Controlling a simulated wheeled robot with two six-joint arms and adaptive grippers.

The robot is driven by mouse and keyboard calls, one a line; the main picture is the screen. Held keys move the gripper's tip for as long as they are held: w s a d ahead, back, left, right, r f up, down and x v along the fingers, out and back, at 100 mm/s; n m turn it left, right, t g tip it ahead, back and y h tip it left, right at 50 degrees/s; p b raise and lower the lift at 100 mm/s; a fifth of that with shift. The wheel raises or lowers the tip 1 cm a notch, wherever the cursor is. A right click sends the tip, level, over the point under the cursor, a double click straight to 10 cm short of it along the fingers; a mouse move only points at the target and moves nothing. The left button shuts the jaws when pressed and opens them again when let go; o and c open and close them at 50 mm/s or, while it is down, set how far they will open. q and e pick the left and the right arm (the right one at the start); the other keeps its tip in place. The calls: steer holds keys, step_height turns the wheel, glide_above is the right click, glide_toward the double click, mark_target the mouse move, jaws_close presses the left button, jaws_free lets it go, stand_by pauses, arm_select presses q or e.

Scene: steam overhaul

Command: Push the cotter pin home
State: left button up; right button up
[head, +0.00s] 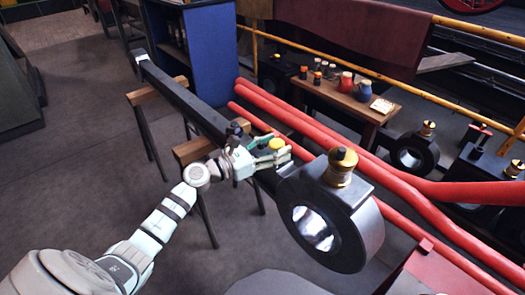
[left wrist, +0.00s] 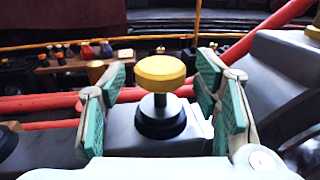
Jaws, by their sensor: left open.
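The cotter pin, as I take it, has a round yellow head (head: 276,144) and stands upright on the dark connecting rod (head: 190,105), near its big ring end. In the left wrist view the yellow head (left wrist: 161,73) sits on a short dark stem above a black collar (left wrist: 160,118), with part of the stem showing between them. My left gripper (head: 277,150) is open, with its green-padded fingers on either side of the pin. In the left wrist view the gripper (left wrist: 161,98) shows gaps between both pads and the pin. My right gripper is not in view.
A brass cup with a black top (head: 342,166) stands on the rod's ring end (head: 338,228), close to my gripper. Wooden trestles (head: 195,150) stand under the rod. Red pipes (head: 400,182) run behind it. A small bench (head: 340,97) holds jars and bottles. Open floor lies left.

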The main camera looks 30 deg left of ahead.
arm_select(q)
steer(key=v, duration=1.1)
steer(key=shift+s, duration=0.1)
